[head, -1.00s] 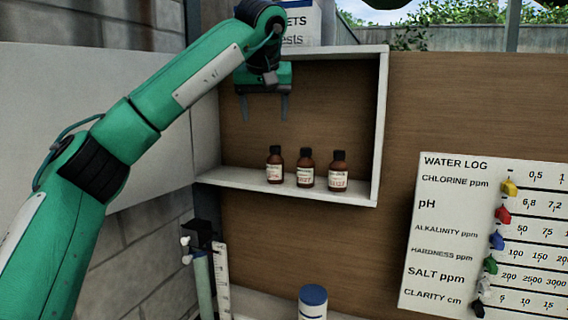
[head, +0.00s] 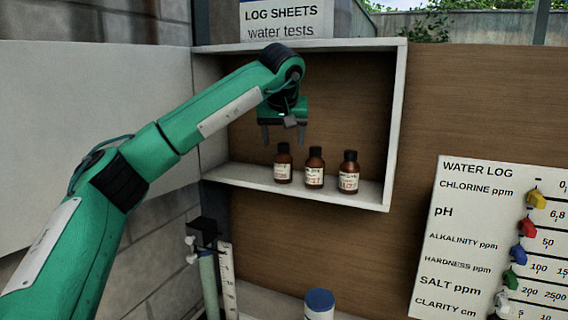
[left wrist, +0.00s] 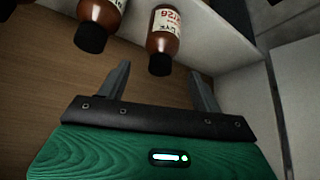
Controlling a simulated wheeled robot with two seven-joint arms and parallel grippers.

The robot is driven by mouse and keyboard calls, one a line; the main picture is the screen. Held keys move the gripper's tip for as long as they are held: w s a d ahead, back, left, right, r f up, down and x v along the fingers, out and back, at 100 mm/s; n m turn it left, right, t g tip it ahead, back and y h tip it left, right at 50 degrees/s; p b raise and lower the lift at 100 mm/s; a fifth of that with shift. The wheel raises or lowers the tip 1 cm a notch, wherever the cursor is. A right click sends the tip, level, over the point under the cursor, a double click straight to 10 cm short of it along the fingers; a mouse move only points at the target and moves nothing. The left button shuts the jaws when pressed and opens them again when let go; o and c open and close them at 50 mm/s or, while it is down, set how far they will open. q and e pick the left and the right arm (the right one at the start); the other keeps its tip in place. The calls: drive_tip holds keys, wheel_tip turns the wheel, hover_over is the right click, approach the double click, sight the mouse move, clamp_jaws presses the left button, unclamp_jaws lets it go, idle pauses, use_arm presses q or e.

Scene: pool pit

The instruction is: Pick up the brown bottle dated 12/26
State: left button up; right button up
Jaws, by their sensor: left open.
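Three small brown bottles with black caps stand upright in a row on the white shelf (head: 240,180). The left bottle (head: 283,172) also shows in the left wrist view (left wrist: 163,38), where its label has red print that looks like 12/26. The middle bottle (head: 314,178) shows partly in the left wrist view (left wrist: 107,10); its red date looks like 12/27 in the head view. The right bottle (head: 348,181) has a red date I cannot read surely. My left gripper (head: 284,138) is open and empty, fingers pointing down, just above the left bottle's cap. My right gripper is out of view.
The shelf box has a white right side wall (head: 396,130) and a top board carrying a log sheets box (head: 285,22). Below are a blue-capped container (head: 319,302) and a white ruler (head: 228,280). A water log board (head: 470,240) hangs at right.

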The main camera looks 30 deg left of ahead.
sight(283, 144)
use_arm(q)
drive_tip(key=p+x, duration=0.2)
drive_tip(key=x, duration=0.2)
drive_tip(key=shift+s, duration=0.15)
drive_tip(key=shift+f, duration=0.2)
drive_tip(key=shift+r, duration=0.1)
drive_tip(key=c, duration=1.1)
